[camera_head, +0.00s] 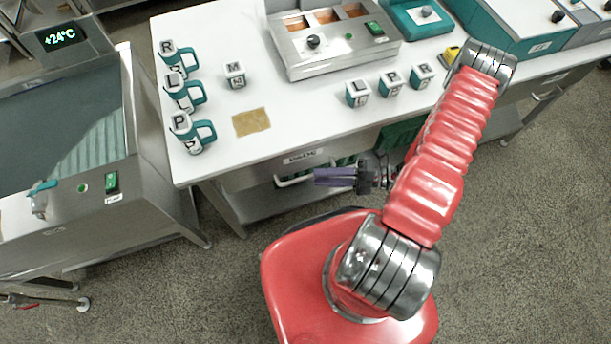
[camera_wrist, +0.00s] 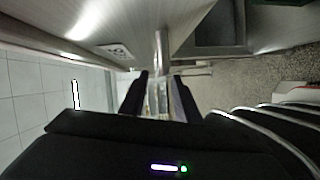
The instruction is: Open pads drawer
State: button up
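A steel drawer front with a small label (camera_head: 302,157) sits under the front edge of the white table; I cannot read the label clearly. Its bar handle (camera_head: 292,181) is below the label, partly hidden by my gripper in the head view. My gripper (camera_head: 325,177) is low in front of this drawer, its fingers pointing left. In the wrist view the fingers of my gripper (camera_wrist: 160,92) stand apart, and the metal handle (camera_wrist: 161,48) lies in line with the gap between them. Whether they touch it, I cannot tell. The label also shows in the wrist view (camera_wrist: 116,51).
On the white table (camera_head: 210,25) stand several lettered mugs (camera_head: 192,132), lettered blocks (camera_head: 357,93), a tan pad (camera_head: 251,122) and a steel device (camera_head: 330,45). A steel tank (camera_head: 65,220) stands left. Another drawer handle (camera_head: 548,92) is at right. Floor is clear at lower right.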

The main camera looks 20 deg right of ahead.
aim_at(305, 176)
jog(key=shift+x, duration=2.95)
jog(key=shift+c, duration=0.2)
grip_shut()
jog(key=shift+f, duration=0.1)
